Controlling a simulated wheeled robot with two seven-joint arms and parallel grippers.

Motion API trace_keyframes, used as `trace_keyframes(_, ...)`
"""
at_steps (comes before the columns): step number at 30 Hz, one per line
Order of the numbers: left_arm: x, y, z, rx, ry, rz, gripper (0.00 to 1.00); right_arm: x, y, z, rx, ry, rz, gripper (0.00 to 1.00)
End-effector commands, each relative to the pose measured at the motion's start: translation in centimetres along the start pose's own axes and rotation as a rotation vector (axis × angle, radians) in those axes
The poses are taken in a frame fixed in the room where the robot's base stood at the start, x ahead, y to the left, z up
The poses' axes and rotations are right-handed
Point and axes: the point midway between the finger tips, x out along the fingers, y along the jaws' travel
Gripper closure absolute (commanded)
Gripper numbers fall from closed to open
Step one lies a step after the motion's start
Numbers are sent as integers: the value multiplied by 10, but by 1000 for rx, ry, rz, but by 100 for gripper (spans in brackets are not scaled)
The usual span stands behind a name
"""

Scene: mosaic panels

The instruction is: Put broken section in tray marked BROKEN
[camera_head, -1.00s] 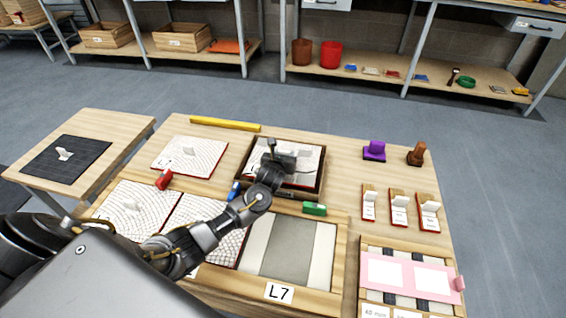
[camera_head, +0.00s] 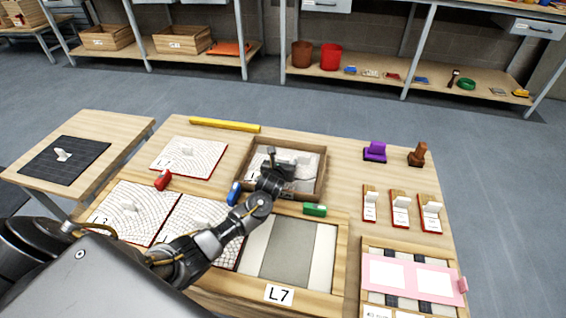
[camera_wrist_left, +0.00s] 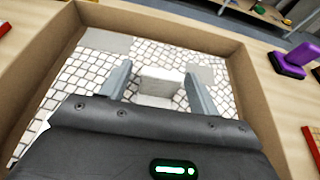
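A white mosaic section (camera_head: 307,160) lies inside a wooden-walled tray (camera_head: 320,172) at the middle of the table. In the left wrist view the section (camera_wrist_left: 72,78) shows dark joint lines, two plain grey patches and a pale upright grip block (camera_wrist_left: 160,88). The tray wall (camera_wrist_left: 258,95) surrounds it, and no marking on the tray is readable. My left gripper (camera_head: 280,170) is down at the tray. In the wrist view its fingers (camera_wrist_left: 160,80) are apart on either side of the block, with small gaps. My right gripper is not in view.
Other mosaic sections (camera_head: 188,157) lie at the left. A frame marked L7 (camera_head: 279,293) is in front. Red, blue and green (camera_head: 315,210) blocks lie close to the tray. Purple (camera_head: 375,152) and brown (camera_head: 417,155) stamps stand at the right. A yellow bar (camera_head: 225,125) lies behind.

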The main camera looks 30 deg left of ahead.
Motion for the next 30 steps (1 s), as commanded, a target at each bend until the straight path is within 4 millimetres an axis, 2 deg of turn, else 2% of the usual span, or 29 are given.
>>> trace_keyframes(8, -6, 0, 3, 0, 0, 0, 38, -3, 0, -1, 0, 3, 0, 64)
trace_keyframes(11, -21, 0, 4, 1, 0, -1, 38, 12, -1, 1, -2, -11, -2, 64)
trace_keyframes(21, -92, 0, 5, 0, 0, -2, 38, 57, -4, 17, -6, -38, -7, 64)
trace_keyframes(25, -110, 0, 4, 0, 0, -1, 38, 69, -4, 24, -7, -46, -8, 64)
trace_keyframes(30, -120, 0, 3, 0, 0, 0, 38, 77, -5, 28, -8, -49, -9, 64)
